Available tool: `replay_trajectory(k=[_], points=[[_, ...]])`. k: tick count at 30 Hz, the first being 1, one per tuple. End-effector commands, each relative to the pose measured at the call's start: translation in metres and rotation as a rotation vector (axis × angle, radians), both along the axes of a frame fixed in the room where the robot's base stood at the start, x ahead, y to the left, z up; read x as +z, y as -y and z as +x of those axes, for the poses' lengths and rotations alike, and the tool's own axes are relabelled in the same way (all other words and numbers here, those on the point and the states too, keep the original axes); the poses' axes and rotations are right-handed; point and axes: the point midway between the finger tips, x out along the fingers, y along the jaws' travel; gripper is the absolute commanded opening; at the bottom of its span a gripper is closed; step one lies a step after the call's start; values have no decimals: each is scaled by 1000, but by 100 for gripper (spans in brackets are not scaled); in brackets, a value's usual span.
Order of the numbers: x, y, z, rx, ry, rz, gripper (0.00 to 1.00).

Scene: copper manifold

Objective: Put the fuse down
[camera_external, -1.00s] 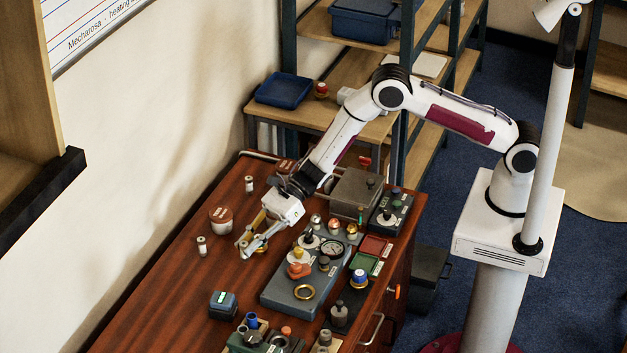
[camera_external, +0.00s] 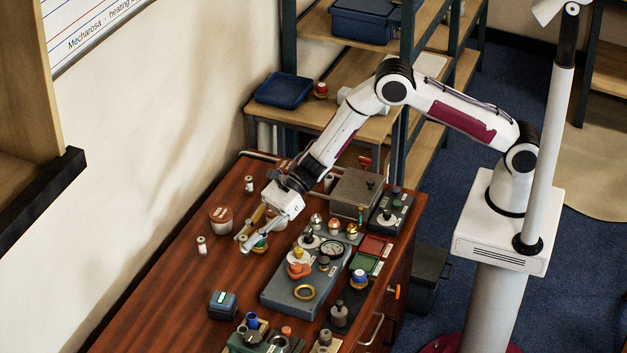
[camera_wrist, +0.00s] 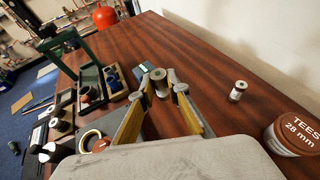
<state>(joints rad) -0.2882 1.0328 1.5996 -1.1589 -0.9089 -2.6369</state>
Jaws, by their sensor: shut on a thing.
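My gripper (camera_external: 248,243) hangs low over the wooden bench, left of the grey gauge panel. In the wrist view my gripper (camera_wrist: 161,82) is shut on the fuse (camera_wrist: 160,85), a small pale cylinder with a duller end, held between the fingertips. In the outside view the fingers largely hide it. I cannot tell whether its lower end touches the bench. A similar small white cylinder (camera_external: 202,246) stands apart to the left on the bench, also in the wrist view (camera_wrist: 238,91).
A round tin marked TEES 28 mm (camera_wrist: 291,136) stands left of my gripper in the outside view (camera_external: 221,220). The grey panel (camera_external: 283,293) with gauge and brass ring lies to the right. A blue-grey box (camera_external: 223,305) stands nearer the camera. Bare wood (camera_external: 170,295) lies left.

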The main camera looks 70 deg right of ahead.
Motion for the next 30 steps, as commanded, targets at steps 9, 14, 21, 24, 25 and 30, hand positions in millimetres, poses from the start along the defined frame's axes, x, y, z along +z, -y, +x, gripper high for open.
replay_trajectory(k=[9,14,21,24,25,30], points=[[0,7,4,-11,0,0,0],[2,27,16,-43,1,1,0],[11,85,49,-132,2,0,0],[15,117,63,-178,1,1,0],[17,126,66,-191,1,1,0],[25,181,85,-263,2,0,0]])
